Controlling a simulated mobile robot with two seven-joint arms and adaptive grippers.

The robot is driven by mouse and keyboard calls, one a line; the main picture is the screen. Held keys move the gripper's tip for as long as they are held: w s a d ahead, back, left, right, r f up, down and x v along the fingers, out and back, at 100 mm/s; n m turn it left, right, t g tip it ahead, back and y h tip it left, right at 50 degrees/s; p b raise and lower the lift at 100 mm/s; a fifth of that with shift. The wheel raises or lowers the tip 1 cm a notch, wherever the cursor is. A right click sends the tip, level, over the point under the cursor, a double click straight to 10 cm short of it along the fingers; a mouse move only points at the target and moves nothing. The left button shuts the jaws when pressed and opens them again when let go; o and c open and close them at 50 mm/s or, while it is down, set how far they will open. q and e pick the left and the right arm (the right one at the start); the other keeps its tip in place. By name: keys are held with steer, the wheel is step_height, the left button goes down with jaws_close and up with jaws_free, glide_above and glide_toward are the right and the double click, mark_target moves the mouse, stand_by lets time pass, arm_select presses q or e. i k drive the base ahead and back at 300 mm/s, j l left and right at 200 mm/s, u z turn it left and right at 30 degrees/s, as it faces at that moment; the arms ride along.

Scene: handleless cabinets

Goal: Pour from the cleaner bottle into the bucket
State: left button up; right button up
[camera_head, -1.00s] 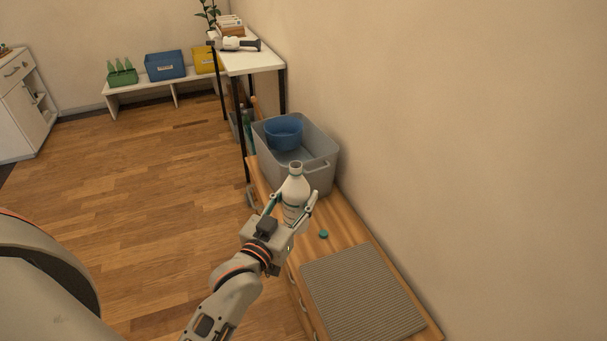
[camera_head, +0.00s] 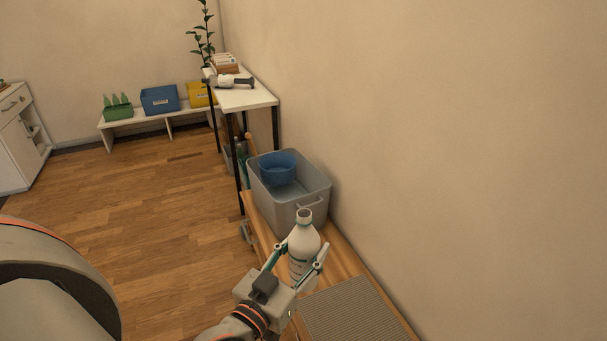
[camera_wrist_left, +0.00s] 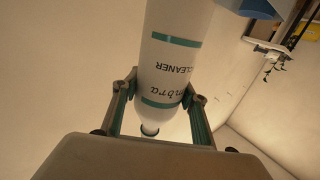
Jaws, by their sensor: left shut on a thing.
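The white cleaner bottle (camera_head: 303,244) stands upright with its mouth open in my left gripper (camera_head: 300,257), whose fingers are shut around its body. In the left wrist view the bottle (camera_wrist_left: 175,62) fills the middle between the fingers, its "CLEANER" label upside down. The blue bucket (camera_head: 277,171) sits inside a grey bin (camera_head: 291,211) at the back of the wooden cabinet top. The bottle is in front of the bin and apart from the bucket. My right gripper is not in view.
A ribbed grey mat (camera_head: 352,312) lies on the cabinet top (camera_head: 338,257) near the front. The wall runs close along the right. A white table (camera_head: 245,95) with a handheld appliance (camera_head: 228,81) stands behind the bin. Open floor (camera_head: 150,200) lies to the left.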

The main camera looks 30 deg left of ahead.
mark_target(283, 182)
steer(key=j+z, duration=0.95)
steer(key=j, duration=0.5)
steer(key=k+j, duration=0.1)
steer(key=j, duration=0.8)
steer(key=k+j+z, duration=0.1)
steer(key=j, duration=0.35)
steer(key=k+j, duration=0.1)
steer(key=j, duration=0.3)
steer(key=k+j, duration=0.1)
steer(key=j, duration=0.35)
steer(key=k+j+z, duration=0.1)
steer(key=j, duration=0.35)
